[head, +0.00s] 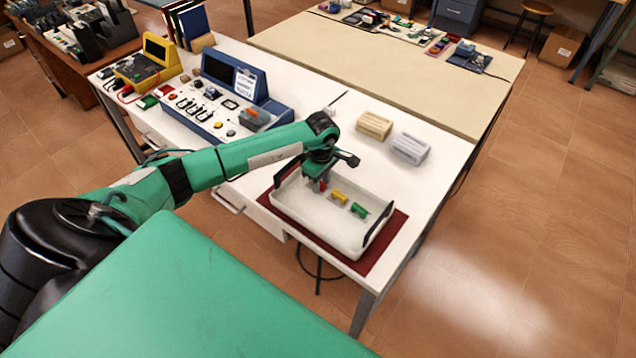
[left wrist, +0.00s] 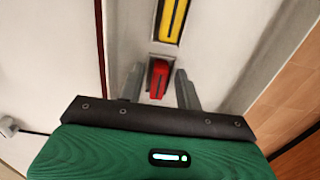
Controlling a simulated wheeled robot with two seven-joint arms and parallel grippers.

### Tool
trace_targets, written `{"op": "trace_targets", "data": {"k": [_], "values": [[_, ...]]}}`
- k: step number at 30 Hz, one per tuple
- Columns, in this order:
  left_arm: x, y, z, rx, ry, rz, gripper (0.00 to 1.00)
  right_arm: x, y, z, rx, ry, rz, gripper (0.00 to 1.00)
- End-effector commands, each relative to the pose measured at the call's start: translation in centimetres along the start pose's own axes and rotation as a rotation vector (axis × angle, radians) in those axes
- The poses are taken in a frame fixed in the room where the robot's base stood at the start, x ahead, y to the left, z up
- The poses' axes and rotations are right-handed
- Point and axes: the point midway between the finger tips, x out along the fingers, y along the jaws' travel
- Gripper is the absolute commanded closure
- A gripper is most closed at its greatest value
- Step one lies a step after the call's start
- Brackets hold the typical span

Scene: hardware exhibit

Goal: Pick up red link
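The red link (left wrist: 158,80) lies in the white tray (head: 318,218), at the end of a short row of coloured links. In the head view a bit of the red link (head: 323,186) shows just under my left gripper (head: 318,176). In the left wrist view the two grey fingers of my left gripper (left wrist: 159,88) stand apart, one on each side of the red link, with gaps between. The gripper is over the tray and points down. The yellow link (left wrist: 172,18) lies just beyond the red one. My right gripper is not in view.
A green link (head: 359,210) lies beside the yellow one in the tray. The tray has raised black handles and sits on a dark red mat (head: 386,242). Beige (head: 374,126) and grey blocks (head: 409,148) stand behind it. A blue console (head: 228,98) is to the left.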

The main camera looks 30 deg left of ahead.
Motion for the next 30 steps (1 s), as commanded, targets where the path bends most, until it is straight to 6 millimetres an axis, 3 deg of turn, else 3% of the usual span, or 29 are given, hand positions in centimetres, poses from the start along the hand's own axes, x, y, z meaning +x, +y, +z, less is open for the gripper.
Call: {"op": "trace_targets", "data": {"k": [1,5,14,20,26,30], "values": [[0.0,0.0,0.0,0.0,0.0,0.0,0.76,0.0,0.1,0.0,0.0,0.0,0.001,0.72],[0.0,0.0,0.0,0.0,0.0,0.0,1.0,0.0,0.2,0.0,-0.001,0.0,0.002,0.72],[-0.1,0.0,0.0,0.0,0.0,0.0,1.0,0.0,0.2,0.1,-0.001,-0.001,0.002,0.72],[-1.2,0.1,-0.1,-0.001,0.0,0.002,1.0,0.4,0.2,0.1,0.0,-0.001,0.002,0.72],[-4.8,0.2,-0.1,0.0,0.002,0.006,1.0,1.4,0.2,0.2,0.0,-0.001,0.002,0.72],[-8.9,0.1,-0.1,0.002,0.003,0.008,1.0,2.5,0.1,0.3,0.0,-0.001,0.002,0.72]]}}
